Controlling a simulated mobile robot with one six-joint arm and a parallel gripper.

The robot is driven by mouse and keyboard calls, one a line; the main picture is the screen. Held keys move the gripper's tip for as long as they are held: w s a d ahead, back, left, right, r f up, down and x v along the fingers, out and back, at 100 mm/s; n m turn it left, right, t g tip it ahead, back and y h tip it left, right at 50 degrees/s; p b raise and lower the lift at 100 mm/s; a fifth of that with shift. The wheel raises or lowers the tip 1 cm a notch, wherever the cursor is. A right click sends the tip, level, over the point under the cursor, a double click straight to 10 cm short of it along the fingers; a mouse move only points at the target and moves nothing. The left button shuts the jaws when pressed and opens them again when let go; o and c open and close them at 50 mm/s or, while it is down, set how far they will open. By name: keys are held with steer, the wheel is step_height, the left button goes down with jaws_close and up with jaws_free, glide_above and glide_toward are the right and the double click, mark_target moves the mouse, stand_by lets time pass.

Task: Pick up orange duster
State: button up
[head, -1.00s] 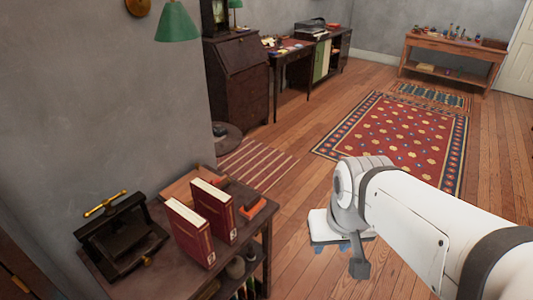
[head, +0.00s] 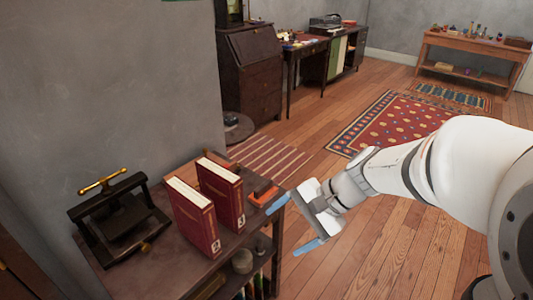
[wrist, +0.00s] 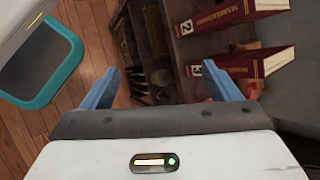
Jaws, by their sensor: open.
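A small orange and dark object, which looks like the orange duster (head: 264,194), lies near the right edge of the dark wooden cabinet top, beside two upright red books. My gripper (head: 293,225) is open, with its blue fingers spread, just right of the cabinet edge and close to the duster but apart from it. Nothing shows between the fingers in the wrist view (wrist: 161,70). A small orange-red patch shows there by the right finger; I cannot tell if it is the duster.
The red books (head: 193,218) and (head: 221,193) stand left of the duster. A black press with a brass handle (head: 118,213) is at the far left of the cabinet top (head: 155,262). Small pots (head: 242,262) sit on its lower shelf. Wooden floor to the right is open.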

steer(key=o, duration=0.3)
steer(key=w+a+f+m+t+y+b, duration=0.1)
steer(key=w+f+m+b, duration=0.1)
steer(key=w, duration=0.1)
steer(key=w+a+f+m+t+y+b, duration=0.1)
steer(key=w+f+m+y+b, duration=0.1)
steer(key=w+f+m, duration=0.1)
steer(key=w+a+f+m+t+y+b, duration=0.1)
steer(key=w+a+f+m+y+b, duration=0.1)
steer(key=w, duration=0.3)
steer(key=shift+w+a+f+m+b, duration=0.1)
steer(key=shift+f+m+b, duration=0.35)
steer(key=shift+f, duration=0.15)
steer(key=m+t+y+b, duration=0.1)
steer(key=m+t+b, duration=0.5)
steer(key=m+t, duration=0.3)
glide_toward(266, 187)
steer(key=w+a+g, duration=0.1)
steer(key=w+a, duration=0.1)
steer(key=w, duration=0.1)
steer(key=shift+m, duration=0.35)
steer(key=shift+s+a+b+x, duration=0.15)
steer(key=shift+b+x, duration=0.15)
steer(key=shift+x, duration=1.6)
steer(key=shift+s+a+b+x, duration=0.15)
steer(key=shift+b+x, duration=0.1)
steer(key=shift+x, duration=1.65)
